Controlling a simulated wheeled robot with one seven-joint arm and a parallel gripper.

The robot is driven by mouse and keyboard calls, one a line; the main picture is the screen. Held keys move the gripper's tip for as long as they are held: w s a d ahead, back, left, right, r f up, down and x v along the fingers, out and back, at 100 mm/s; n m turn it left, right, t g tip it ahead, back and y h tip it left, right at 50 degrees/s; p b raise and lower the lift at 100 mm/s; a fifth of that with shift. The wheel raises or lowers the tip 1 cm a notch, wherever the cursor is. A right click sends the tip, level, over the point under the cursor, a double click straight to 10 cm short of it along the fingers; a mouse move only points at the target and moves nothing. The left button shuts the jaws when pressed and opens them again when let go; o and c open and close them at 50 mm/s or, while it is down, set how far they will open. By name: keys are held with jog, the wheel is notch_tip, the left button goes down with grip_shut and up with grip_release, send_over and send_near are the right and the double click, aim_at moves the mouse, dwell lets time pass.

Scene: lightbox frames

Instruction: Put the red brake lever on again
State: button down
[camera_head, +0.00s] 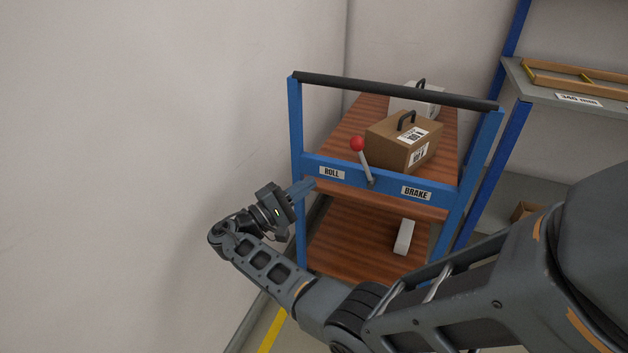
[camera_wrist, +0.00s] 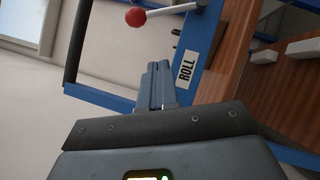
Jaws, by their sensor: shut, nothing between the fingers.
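The brake lever has a red ball knob (camera_head: 357,143) on a pale metal rod. Its pivot sits on the blue crossbar (camera_head: 390,184) of a cart, between the ROLL label (camera_head: 332,173) and the BRAKE label (camera_head: 416,193). The lever stands up and tilts left, towards the ROLL side. My gripper (camera_head: 303,188) is shut and empty at the crossbar's left end, left of and below the knob. In the wrist view my closed fingers (camera_wrist: 159,68) are beside the ROLL label (camera_wrist: 186,69), apart from the red knob (camera_wrist: 135,17).
The cart has a black handle bar (camera_head: 390,90) above the crossbar. A cardboard box (camera_head: 393,150) and a white case stand on its upper wooden deck; a white block (camera_head: 404,237) is on the lower deck. A wall is close on the left, and a shelf rack (camera_head: 575,98) stands right.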

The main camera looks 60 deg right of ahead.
aim_at(361, 159)
jog(key=x, duration=0.3)
jog(key=s+p+x, duration=0.1)
jog(key=x, duration=0.2)
jog(key=a+x, duration=0.1)
jog(key=x, duration=0.3)
jog(key=shift+s+r+p, duration=0.25)
jog(key=shift+r+p, duration=0.1)
jog(key=shift+s+d+r, duration=0.2)
jog(key=shift+s, duration=0.4)
jog(key=shift+s+r+m+y+p, duration=0.4)
jog(key=shift+m+y, duration=0.1)
jog(key=shift+m, duration=0.2)
jog(key=shift+s+r+m+y+p, duration=0.35)
jog(key=shift+m+y, duration=0.05)
jog(key=shift+m, duration=0.3)
jog(key=shift+s+d+r+m+t+y+p, duration=0.1)
jog(key=shift+s+r+m+t+y+p, duration=0.15)
jog(key=shift+s+m, duration=0.25)
jog(key=shift+s+r+m+t+y+p, duration=0.2)
jog(key=shift+s+m+y+p, duration=0.15)
jog(key=shift+m, duration=0.25)
jog(key=shift+s+d+r+m+t+y+p, duration=0.1)
jog(key=shift+s+m+t+y+p, duration=0.35)
jog(key=shift+s+m, duration=0.45)
jog(key=shift+s+d+r+m+t+y+p, duration=0.1)
jog(key=shift+s+m+t+y+p, duration=0.35)
jog(key=shift+s+m, duration=0.45)
jog(key=shift+f, duration=0.1)
